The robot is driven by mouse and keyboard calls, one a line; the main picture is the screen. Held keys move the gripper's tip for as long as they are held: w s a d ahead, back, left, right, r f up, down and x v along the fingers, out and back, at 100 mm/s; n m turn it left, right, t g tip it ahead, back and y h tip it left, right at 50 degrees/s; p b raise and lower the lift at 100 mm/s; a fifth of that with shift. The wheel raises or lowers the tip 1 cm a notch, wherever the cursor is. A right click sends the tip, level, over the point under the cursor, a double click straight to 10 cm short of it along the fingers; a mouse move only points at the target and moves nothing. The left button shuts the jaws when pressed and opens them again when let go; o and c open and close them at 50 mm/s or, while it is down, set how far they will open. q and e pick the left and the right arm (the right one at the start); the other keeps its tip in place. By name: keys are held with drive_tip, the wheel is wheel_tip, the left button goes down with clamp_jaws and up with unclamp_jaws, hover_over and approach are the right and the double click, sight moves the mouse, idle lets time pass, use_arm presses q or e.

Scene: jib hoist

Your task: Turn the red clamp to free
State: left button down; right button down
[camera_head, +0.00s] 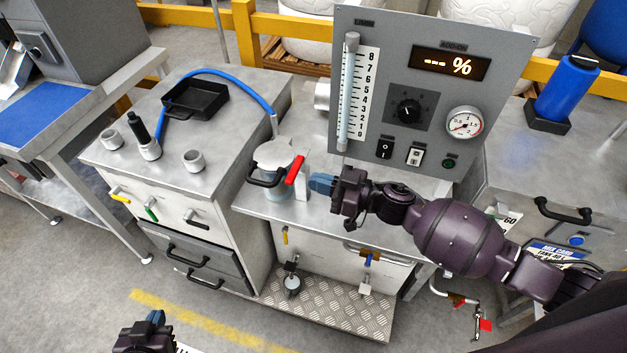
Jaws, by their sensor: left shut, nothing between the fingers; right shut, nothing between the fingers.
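The red clamp (294,170) is a short red lever, tilted, beside a lidded pot (275,154) with a black handle on the grey bench top. A white upright block stands just right of the lever. My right gripper (318,183) comes in from the right with its blue fingertips shut. The tips are just right of the red clamp and the white block; whether they touch the block I cannot tell. My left gripper (156,318) is shut and empty low at the bottom left, over the floor and far from the clamp.
A grey control panel (385,160) with a scale, dial and gauge rises behind my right gripper. A cabinet (215,165) to the left holds a black tray (196,100), a blue hose (225,74) and small fittings. Floor is open at lower left.

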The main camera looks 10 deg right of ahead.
drive_tip(key=b+v, duration=0.1)
drive_tip(key=v, duration=0.9)
drive_tip(key=shift+d, duration=0.4)
drive_tip(key=w+d+t+h, duration=0.3)
drive_tip(key=w+t+h, duration=0.1)
drive_tip(key=t+h, duration=0.2)
drive_tip(key=s+d+f+m+h, duration=0.1)
drive_tip(key=s+f+m+h, duration=0.1)
drive_tip(key=s+d+f+m+h, duration=0.1)
drive_tip(key=s+f+m+h, duration=0.1)
drive_tip(key=s+h, duration=0.1)
drive_tip(key=s+d+f+m+h, duration=0.2)
drive_tip(key=f, duration=0.1)
drive_tip(key=shift+s+f+m+g+h, duration=0.1)
drive_tip(key=shift+s+m+g+h, duration=0.05)
drive_tip(key=shift+m+g+h, duration=0.2)
drive_tip(key=s+d+f+m+g+h, duration=0.2)
drive_tip(key=s+f+m, duration=0.2)
drive_tip(key=s, duration=0.7)
wheel_tip(320, 180, down, 3)
drive_tip(key=shift+s+r, duration=0.2)
drive_tip(key=shift+s, duration=0.05)
drive_tip(key=shift+d+m, duration=0.1)
drive_tip(key=shift+m, duration=0.15)
